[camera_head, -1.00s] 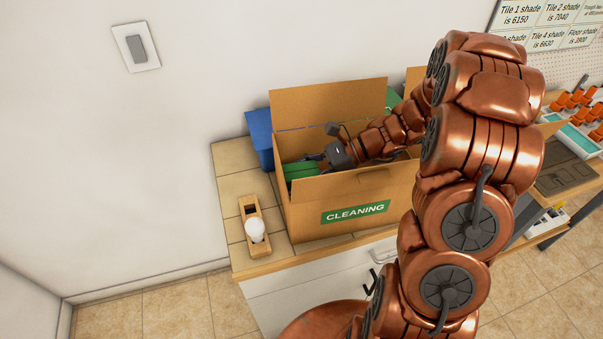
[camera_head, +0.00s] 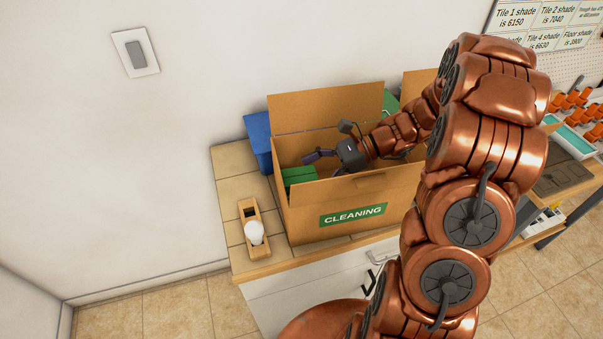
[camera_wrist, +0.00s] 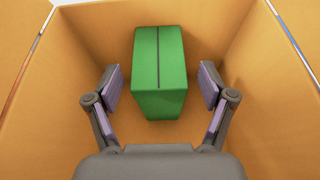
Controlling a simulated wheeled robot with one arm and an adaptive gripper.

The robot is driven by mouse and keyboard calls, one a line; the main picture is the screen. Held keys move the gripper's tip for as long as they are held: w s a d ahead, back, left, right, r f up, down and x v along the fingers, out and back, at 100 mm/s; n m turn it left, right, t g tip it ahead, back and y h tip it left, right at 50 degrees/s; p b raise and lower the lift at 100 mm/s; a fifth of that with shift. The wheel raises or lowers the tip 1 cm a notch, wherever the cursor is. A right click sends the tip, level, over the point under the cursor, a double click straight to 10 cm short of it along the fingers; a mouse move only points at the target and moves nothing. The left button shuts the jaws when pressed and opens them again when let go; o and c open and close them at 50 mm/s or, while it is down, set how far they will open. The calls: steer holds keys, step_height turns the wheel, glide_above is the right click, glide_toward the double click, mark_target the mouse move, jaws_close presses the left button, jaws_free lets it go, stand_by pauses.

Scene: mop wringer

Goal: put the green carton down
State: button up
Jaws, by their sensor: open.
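The green carton (camera_wrist: 159,70) stands inside the open cardboard box labelled CLEANING (camera_head: 300,222). In the head view only part of the carton (camera_head: 299,175) shows, at the box's left end behind its front wall. My gripper (camera_wrist: 160,88) is open and empty. In the wrist view its two fingers are spread wide, one to each side of the carton's near end, with visible gaps. In the head view my gripper (camera_head: 318,156) is over the box opening, to the right of the carton. The carton's base is mostly hidden.
A wooden holder with a white bulb (camera_head: 254,233) is on the tiled counter left of the box. A blue container (camera_head: 259,140) stands behind the box's left side. The box walls (camera_wrist: 268,70) rise around my gripper. The counter's left strip (camera_head: 236,190) is mostly clear.

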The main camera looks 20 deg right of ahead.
steer(key=p+v, duration=0.2)
steer(key=v, duration=0.6)
steer(key=shift+d+r+p, duration=0.15)
steer(key=shift+d+p, duration=0.05)
steer(key=shift+p, duration=0.1)
